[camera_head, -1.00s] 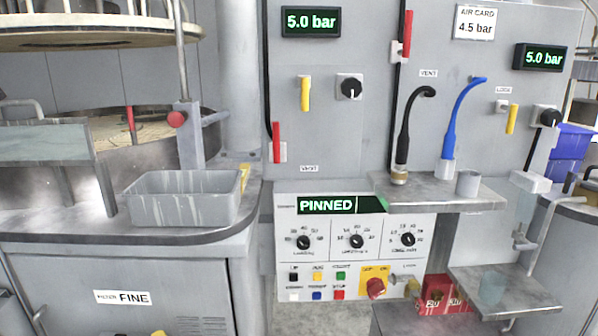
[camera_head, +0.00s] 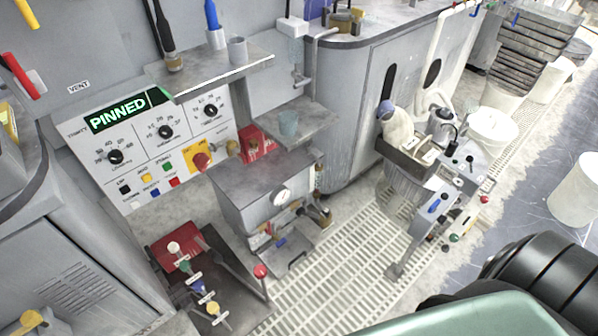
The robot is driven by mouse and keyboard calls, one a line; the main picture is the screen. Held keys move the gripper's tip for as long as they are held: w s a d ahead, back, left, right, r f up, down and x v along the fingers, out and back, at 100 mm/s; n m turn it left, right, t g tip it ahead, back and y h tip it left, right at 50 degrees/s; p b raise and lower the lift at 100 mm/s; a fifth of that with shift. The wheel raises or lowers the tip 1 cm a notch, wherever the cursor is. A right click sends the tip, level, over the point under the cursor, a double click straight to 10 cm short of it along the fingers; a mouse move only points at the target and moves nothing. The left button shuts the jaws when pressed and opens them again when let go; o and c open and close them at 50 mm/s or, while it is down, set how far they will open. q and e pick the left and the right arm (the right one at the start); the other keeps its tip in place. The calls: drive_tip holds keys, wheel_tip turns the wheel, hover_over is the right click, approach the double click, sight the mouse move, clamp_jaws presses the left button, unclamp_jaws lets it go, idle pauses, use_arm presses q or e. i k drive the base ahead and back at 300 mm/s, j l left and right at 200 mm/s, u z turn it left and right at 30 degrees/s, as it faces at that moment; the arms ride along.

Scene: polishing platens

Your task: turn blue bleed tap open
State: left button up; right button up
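Several coloured taps stand in a row on a low dark plate with a red panel (camera_head: 160,252) at the lower left of the head view. The blue-topped tap (camera_head: 199,287) is in this row, between a green one (camera_head: 182,267) and a yellow one (camera_head: 213,308). A small label lies by each, too small to read. Other blue handles show: one (camera_head: 435,204) on a stand at the right, and a small blue part (camera_head: 281,243) under the grey box. I cannot tell from the labels which is the bleed tap, or its turn position. Neither gripper is in view.
The control panel (camera_head: 131,177) reads PINNED. A grey box with a gauge (camera_head: 260,200) stands beside the taps. Light floor grating (camera_head: 345,265) lies open between the box and the stand (camera_head: 420,225).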

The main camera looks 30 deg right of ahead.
sight(283, 240)
drive_tip(key=z, duration=0.7)
drive_tip(key=i+l+u, duration=0.15)
drive_tip(key=i+l, duration=0.15)
drive_tip(key=i, duration=0.15)
